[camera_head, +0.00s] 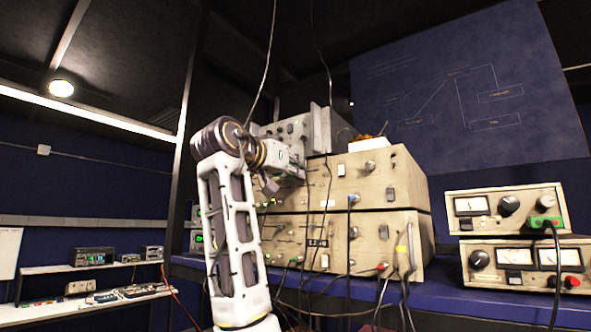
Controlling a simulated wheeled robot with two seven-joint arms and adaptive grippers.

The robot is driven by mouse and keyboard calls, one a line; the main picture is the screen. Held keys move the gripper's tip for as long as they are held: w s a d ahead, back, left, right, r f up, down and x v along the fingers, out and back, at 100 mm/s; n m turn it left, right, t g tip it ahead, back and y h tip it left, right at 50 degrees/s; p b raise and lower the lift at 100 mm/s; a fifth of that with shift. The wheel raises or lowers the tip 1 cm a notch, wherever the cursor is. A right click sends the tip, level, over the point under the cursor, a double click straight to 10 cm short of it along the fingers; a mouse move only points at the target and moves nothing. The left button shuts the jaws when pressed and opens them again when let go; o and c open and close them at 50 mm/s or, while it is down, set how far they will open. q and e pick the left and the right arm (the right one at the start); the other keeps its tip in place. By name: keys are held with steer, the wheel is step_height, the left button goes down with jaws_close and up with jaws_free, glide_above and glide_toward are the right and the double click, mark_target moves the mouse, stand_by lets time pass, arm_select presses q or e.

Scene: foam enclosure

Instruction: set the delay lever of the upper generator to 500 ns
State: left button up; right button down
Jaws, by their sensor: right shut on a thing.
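The upper generator (371,190) is a beige box with knobs and switches, stacked on a similar lower generator (371,258). My right arm rises from the bottom of the view, and its right gripper (270,187) is at the left part of the upper generator's front. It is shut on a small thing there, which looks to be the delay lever. The gripper and wrist hide the lever, and its scale cannot be read. My left gripper is not in view.
A grey instrument (290,130) stands on top of the stack. Cables hang across the front panels. Two meter units (508,207) stand at the right on the blue bench (450,300). A shelf with small devices (90,268) is far left.

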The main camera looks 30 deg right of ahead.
mark_target(318, 169)
steer(key=shift+s, duration=0.1)
steer(key=shift+s+d+b, duration=0.35)
steer(key=shift+s+b, duration=0.25)
steer(key=shift+s, duration=0.15)
steer(key=shift+s+d+b, duration=0.25)
steer(key=shift+s+b, duration=0.05)
steer(key=shift+s, duration=0.3)
steer(key=shift+s+d+b, duration=0.25)
steer(key=shift+s, duration=0.35)
steer(key=shift+w, duration=0.15)
steer(key=c, duration=1.6)
jaws_free()
steer(key=shift+s, duration=0.25)
steer(key=shift+w, duration=0.1)
